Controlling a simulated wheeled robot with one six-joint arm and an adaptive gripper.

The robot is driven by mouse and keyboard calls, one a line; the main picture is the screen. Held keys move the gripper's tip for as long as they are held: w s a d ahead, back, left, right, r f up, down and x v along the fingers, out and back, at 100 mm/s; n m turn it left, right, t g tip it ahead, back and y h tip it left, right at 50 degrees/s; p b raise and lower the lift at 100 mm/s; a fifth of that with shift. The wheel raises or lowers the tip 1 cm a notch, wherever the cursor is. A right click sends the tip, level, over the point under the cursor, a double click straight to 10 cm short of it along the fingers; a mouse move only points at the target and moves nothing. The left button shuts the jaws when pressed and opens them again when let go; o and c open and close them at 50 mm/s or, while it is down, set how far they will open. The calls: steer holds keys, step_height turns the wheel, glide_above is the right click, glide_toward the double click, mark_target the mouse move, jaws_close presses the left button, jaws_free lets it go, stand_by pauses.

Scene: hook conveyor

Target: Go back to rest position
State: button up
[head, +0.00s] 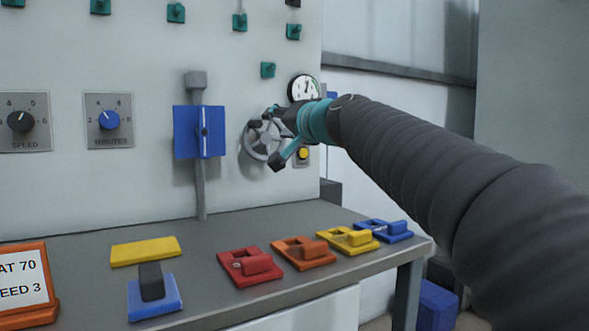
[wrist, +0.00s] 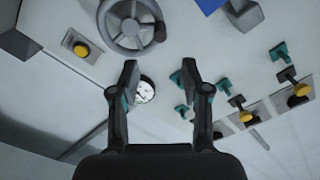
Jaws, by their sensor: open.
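My gripper (head: 274,138) is at the wall panel in the head view, in front of the grey handwheel (head: 256,148) and beside the round gauge (head: 304,88). In the wrist view my gripper (wrist: 162,78) has its two fingers spread apart with nothing between them. The handwheel (wrist: 131,24) shows beyond and above the fingertips there, apart from them. The gauge (wrist: 146,90) shows behind the gap between the fingers. My arm reaches in from the right and hides part of the panel's right edge.
A blue box (head: 200,132) on a grey pipe is left of the handwheel. Speed (head: 20,121) and minutes (head: 109,119) knobs are further left. The bench (head: 215,215) below holds red (head: 250,266), orange (head: 303,252), yellow (head: 347,240) and blue (head: 384,230) blocks.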

mark_target(256, 125)
steer(key=s+d+f+g+h+p, duration=0.1)
steer(key=s+d+f, duration=0.3)
steer(key=s+f, duration=0.1)
steer(key=s+d+f+n+g+h+p, duration=0.1)
steer(key=s+d+f+g+h+p, duration=0.1)
steer(key=s+d+f, duration=0.2)
steer(key=s+d+f+g+h+p, duration=0.1)
steer(key=s+d+f, duration=0.3)
steer(key=f, duration=0.5)
steer(key=shift+s+d+g+h+p, duration=0.2)
steer(key=shift+s+h+p, duration=0.1)
steer(key=shift+s, duration=0.4)
steer(key=shift+s+d+g+h+p, duration=0.2)
steer(key=shift+s+h, duration=0.1)
steer(key=shift+s, duration=0.35)
steer(key=s+d+f+g+h+p, duration=0.1)
steer(key=s+d+f+g+h, duration=0.1)
steer(key=s+d+f, duration=0.3)
steer(key=s+d+f+g+h+p, duration=0.2)
steer(key=s+d+f, duration=0.3)
steer(key=s+f, duration=0.8)
steer(key=shift+d+n+g+h, duration=0.25)
steer(key=shift+n+g+h, duration=0.05)
steer(key=shift+h, duration=0.1)
